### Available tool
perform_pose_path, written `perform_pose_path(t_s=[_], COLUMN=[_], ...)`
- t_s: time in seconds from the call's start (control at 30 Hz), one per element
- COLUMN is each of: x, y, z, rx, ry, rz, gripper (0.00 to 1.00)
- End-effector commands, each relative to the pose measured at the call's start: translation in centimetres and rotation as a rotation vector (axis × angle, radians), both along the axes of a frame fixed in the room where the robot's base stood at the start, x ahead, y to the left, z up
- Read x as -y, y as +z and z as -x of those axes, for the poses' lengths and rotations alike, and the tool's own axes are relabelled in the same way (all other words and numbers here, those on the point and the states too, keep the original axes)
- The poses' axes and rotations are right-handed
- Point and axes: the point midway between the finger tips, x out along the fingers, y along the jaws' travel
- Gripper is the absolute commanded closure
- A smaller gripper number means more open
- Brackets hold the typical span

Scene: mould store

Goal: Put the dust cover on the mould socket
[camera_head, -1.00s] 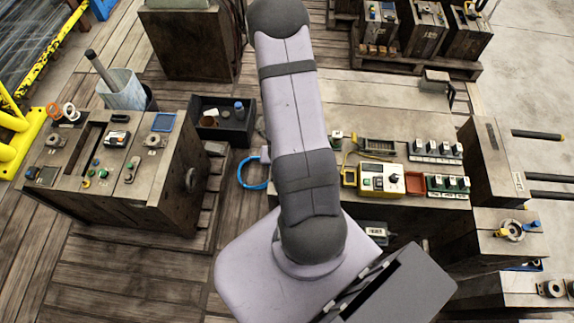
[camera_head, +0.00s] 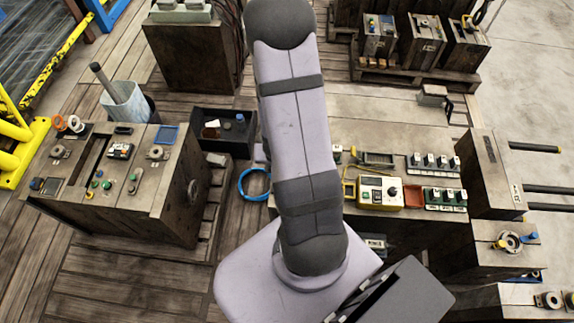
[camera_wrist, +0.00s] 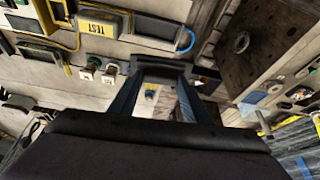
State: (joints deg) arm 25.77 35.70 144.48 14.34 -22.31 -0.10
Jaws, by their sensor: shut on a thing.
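In the wrist view my gripper (camera_wrist: 160,88) has its two dark fingers closed on a dark, bar-shaped piece (camera_wrist: 161,67), likely the dust cover. It spans the fingertips and is held above the scene; its far side is hidden. In the head view my arm hides the gripper and the held piece. I cannot tell which fitting is the mould socket. A row of white-and-black socket-like units (camera_head: 435,162) sits on the right bench, with a second row on a green base (camera_head: 446,197) nearer. Two small pale units (camera_wrist: 99,72) show left of the held piece in the wrist view.
A yellow-and-white tester (camera_head: 380,192) stands on the right bench (camera_head: 375,130). The left wooden block (camera_head: 130,205) carries several small parts. Wooden blocks on a pallet stand at the back right.

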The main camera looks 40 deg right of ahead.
Motion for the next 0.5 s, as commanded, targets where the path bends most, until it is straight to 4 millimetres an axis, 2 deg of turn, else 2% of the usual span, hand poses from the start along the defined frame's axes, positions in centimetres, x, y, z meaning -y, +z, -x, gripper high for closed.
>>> perform_pose_path(t_s=[0.03,0.23,0.3,0.5], x=[-0.2,-2.7,-3.7,-6.2], y=[0.6,4.3,5.8,9.2], z=[-1.4,-6.5,-7.8,-10.2], rx=[0.008,0.007,0.005,0.006], ry=[0.04,0.267,0.343,0.508], rz=[0.003,0.001,-0.001,0.0], gripper=[0.8,0.8,0.8,0.8])
